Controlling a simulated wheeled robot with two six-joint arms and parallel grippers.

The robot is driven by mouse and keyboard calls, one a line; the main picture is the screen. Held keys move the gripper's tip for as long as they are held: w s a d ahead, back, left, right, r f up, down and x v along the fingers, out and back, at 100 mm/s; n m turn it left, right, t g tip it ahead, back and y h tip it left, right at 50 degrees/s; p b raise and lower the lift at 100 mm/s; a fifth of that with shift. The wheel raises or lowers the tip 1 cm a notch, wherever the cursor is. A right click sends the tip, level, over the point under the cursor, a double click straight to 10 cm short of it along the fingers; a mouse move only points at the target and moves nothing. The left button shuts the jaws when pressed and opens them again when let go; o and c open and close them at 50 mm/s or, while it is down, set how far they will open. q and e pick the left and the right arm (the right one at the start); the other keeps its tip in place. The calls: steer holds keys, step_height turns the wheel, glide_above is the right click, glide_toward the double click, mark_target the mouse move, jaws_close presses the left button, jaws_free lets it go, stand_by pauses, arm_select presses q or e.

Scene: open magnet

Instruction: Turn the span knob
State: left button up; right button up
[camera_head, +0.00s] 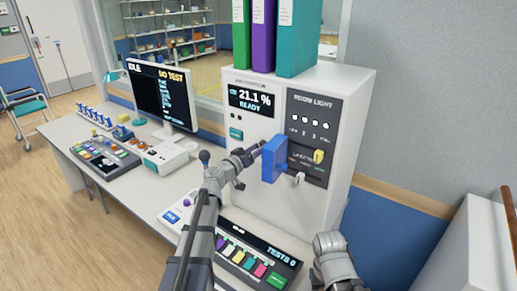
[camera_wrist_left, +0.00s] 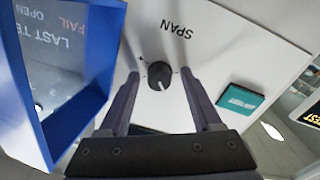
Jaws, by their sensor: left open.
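The span knob (camera_wrist_left: 160,75) is a small round black knob with a white pointer line, on a white panel beneath the printed word SPAN in the left wrist view. My left gripper (camera_wrist_left: 159,77) is open, with one finger on each side of the knob and visible gaps between. I cannot tell how far the fingertips are from the panel. In the head view my left gripper (camera_head: 252,153) is at the front of the white analyser (camera_head: 258,185), beside a blue part, and the knob is hidden there.
A blue-framed window (camera_wrist_left: 108,60) stands out close beside the left finger. A teal button (camera_wrist_left: 240,103) is on the knob's other side. The analyser's display (camera_head: 252,99) reads 21.1 % READY. A keyed console (camera_head: 245,255), a monitor (camera_head: 160,95) and a white device (camera_head: 165,158) occupy the desk.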

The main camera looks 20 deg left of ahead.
arm_select(q)
steer(key=v, duration=0.7)
steer(key=shift+s, duration=0.35)
steer(key=shift+a, duration=0.1)
